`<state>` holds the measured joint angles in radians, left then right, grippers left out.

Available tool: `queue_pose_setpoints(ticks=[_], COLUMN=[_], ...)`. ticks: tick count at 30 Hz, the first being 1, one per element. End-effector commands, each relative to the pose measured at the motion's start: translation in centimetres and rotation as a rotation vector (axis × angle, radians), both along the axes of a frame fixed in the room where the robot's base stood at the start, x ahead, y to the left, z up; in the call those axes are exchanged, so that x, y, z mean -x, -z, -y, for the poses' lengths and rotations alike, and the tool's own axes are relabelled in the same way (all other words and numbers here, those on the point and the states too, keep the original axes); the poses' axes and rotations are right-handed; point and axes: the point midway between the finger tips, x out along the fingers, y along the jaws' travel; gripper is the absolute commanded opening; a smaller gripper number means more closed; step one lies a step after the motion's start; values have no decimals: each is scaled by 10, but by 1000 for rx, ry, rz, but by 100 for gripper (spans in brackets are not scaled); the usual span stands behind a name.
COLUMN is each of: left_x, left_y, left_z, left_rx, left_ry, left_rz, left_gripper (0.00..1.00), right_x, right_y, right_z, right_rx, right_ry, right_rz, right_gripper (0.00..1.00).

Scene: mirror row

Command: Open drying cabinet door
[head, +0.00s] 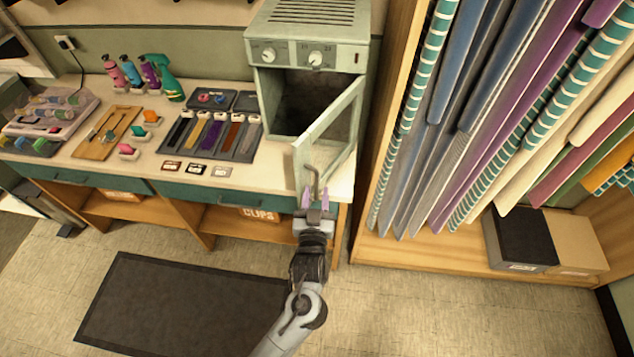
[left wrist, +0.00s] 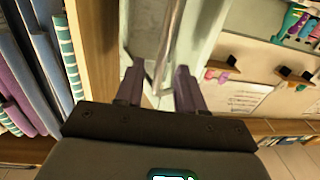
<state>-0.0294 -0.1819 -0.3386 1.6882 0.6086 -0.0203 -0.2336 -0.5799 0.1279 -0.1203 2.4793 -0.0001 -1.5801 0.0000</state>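The drying cabinet (head: 310,28) is a pale green box on the right end of the counter, with two dials above a dark opening. Its door (head: 332,135) stands swung open toward me, with the cavity visible behind it. A grey bar handle (head: 313,180) is on the door's outer edge. My left gripper (head: 315,197) is at the handle's lower end. In the left wrist view the two fingers (left wrist: 158,88) are spread, with the metal bar (left wrist: 168,45) between them and gaps visible; contact cannot be told. My right gripper is not in view.
A rack of hanging fabric rolls (head: 480,110) stands close on the right, behind a wooden side panel (head: 393,110). A tool tray (head: 212,135) and spray bottles (head: 160,75) are on the counter to the left. A dark mat (head: 180,305) lies on the floor.

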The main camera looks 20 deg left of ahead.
Motion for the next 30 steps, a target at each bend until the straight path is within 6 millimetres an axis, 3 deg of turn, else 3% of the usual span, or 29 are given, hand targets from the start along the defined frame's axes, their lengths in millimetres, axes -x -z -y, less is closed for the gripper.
queue_pose_setpoints(ticks=[3, 12, 25, 26, 30], left_x=[22, 60, 69, 69, 69], left_y=[-4, -1, 0, 0, 0], left_z=[6, 18, 21, 21, 21], left_rx=[0, 0, -1, -1, 23], left_ry=[0, 3, 2, 2, 2], left_rz=[-5, -3, -1, -1, 6], left_gripper=[38, 38, 38, 37, 15], right_x=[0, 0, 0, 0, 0], right_y=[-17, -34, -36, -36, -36], right_z=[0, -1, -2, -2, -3], right_rx=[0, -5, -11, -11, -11], right_ry=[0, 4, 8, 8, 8], right_rz=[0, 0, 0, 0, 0], right_gripper=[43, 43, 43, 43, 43])
